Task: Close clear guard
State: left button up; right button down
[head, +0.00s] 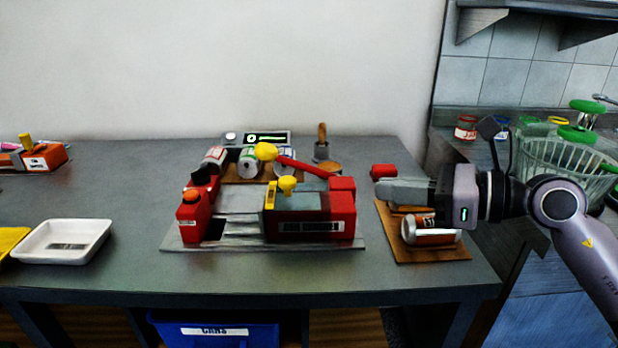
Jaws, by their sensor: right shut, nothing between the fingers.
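My right gripper (378,188) comes in from the right, fingers pointing left, shut and empty. It is to the right of the machine, apart from it in the picture. A small red block (383,171) shows just above its fingertips, partly hidden. My left gripper is out of view.
A can (430,232) lies on a wooden board (440,254) below my right gripper. More cans (249,163) lie behind the machine. A white tray (95,255) sits left. Bare table lies between tray and machine.

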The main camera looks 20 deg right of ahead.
aim_at(311, 200)
jog(key=p+x, duration=0.2)
jog(key=x, duration=0.9)
jog(key=shift+w+a, duration=0.2)
jog(key=shift+a, duration=0.15)
jog(key=shift+x, duration=0.75)
jog(key=shift+f, duration=0.15)
